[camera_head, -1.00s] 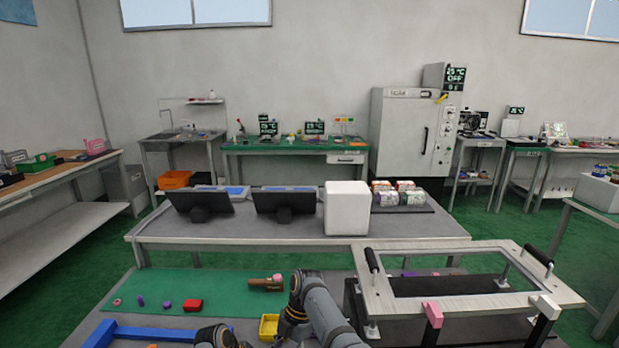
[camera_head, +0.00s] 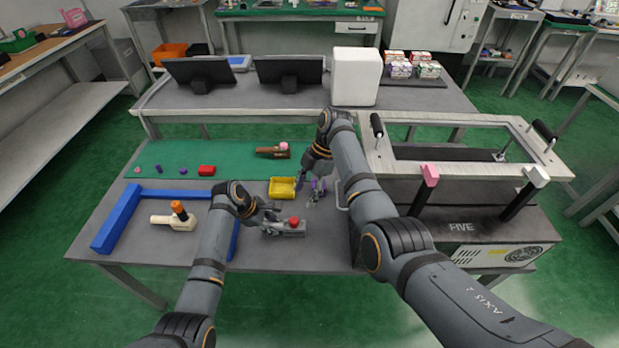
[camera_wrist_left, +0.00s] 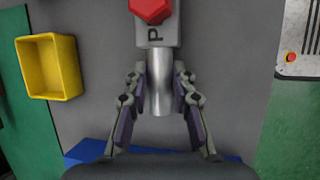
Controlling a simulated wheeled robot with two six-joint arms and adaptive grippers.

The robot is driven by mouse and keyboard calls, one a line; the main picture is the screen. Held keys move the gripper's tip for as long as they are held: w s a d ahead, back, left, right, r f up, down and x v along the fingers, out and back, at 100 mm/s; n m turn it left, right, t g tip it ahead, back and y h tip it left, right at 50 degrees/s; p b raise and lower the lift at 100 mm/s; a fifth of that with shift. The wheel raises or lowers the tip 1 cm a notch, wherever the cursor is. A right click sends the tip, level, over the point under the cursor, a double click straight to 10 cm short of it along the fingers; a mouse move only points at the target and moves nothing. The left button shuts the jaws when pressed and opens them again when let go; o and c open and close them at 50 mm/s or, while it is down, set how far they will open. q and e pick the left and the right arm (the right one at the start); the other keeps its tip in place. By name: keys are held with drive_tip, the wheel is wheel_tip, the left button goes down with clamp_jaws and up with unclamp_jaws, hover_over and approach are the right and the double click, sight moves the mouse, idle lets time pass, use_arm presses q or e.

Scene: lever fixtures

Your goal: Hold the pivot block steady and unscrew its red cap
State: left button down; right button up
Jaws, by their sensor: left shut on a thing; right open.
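The grey pivot block (camera_head: 285,230) lies on the table with its red cap (camera_head: 294,221) on top. In the left wrist view, the block (camera_wrist_left: 157,36) extends as a smooth metal cylinder, and the red hexagonal cap (camera_wrist_left: 151,9) is cut by the top edge. My left gripper (camera_head: 268,221) is shut on this cylinder, with one finger on each side, as the left wrist view (camera_wrist_left: 160,82) shows. My right gripper (camera_head: 311,196) is open, pointing down beyond the block beside the yellow bin, apart from the cap.
The yellow bin (camera_head: 282,188) stands just behind the block. A green mat (camera_head: 225,155) holds small parts. A large framed fixture (camera_head: 385,157) stands at right.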

sight(295, 219)
drive_tip(key=x, duration=1)
drive_tip(key=shift+f, duration=0.3)
drive_tip(key=shift+c, duration=0.4)
drive_tip(key=c, duration=0.9)
drive_tip(key=o, duration=1.1)
drive_tip(key=shift+o, duration=0.2)
drive_tip(key=shift+r, duration=0.1)
drive_tip(key=shift+r, duration=1.45)
drive_tip(key=shift+o, duration=0.3)
